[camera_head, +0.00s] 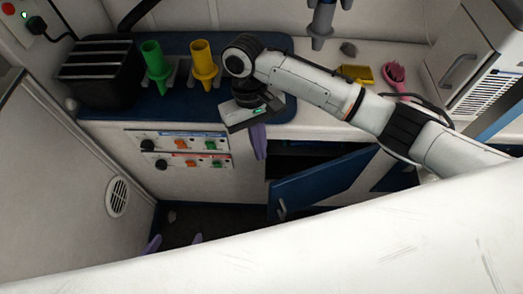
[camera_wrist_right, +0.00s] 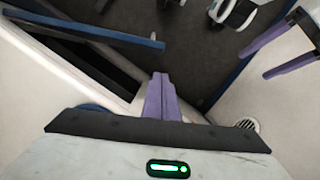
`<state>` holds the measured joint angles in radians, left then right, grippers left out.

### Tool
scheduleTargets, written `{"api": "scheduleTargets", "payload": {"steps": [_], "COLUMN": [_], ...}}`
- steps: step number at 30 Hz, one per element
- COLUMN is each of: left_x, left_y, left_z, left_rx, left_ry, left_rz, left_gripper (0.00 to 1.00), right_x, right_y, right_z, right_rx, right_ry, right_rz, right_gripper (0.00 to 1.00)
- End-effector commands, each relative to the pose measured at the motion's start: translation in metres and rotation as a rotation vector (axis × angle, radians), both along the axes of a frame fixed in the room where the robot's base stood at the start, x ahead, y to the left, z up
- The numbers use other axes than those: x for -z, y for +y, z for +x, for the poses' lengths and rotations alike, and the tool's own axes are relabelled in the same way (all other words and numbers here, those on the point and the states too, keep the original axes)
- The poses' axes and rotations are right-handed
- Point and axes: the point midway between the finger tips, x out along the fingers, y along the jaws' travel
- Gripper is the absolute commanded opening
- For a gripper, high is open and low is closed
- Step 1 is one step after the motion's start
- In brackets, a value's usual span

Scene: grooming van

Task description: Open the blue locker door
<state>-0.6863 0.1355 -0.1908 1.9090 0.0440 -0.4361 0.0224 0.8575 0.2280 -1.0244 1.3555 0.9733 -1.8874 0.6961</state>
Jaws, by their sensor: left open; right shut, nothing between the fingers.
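The blue locker door (camera_head: 325,184) stands partly open below the counter, swung out from its frame, with a pale handle (camera_head: 281,209) near its lower left edge. In the right wrist view the door (camera_wrist_right: 95,33) shows nearly edge-on at the upper left, apart from my fingers. My right gripper (camera_head: 260,153) is shut and empty, its purple fingers (camera_wrist_right: 160,80) pointing down in front of the counter, left of the door. My left gripper (camera_head: 174,240) is open and low; only its purple fingertips show. It also appears in the right wrist view (camera_wrist_right: 283,52).
The dark locker opening (camera_head: 300,160) shows behind the door. The counter holds a black slotted box (camera_head: 98,72), a green nozzle (camera_head: 155,63), a yellow nozzle (camera_head: 203,64) and a pink brush (camera_head: 394,74). A control panel (camera_head: 180,150) is left of the locker. The dark floor (camera_head: 205,222) looks mostly clear.

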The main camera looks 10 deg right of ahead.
Motion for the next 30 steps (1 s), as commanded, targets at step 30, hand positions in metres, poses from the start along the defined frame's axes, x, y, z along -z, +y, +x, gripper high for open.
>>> {"api": "scheduleTargets", "payload": {"steps": [30], "left_x": [-0.005], "left_y": [0.000], "left_z": [0.001], "left_rx": [-0.001], "left_ry": [-0.002], "left_rz": [0.000], "left_gripper": [0.78], "right_x": [0.088], "right_y": [-0.014], "right_z": [-0.061], "right_rx": [0.000], "right_ry": [-0.001], "right_rz": [0.000], "right_gripper": [0.00]}}
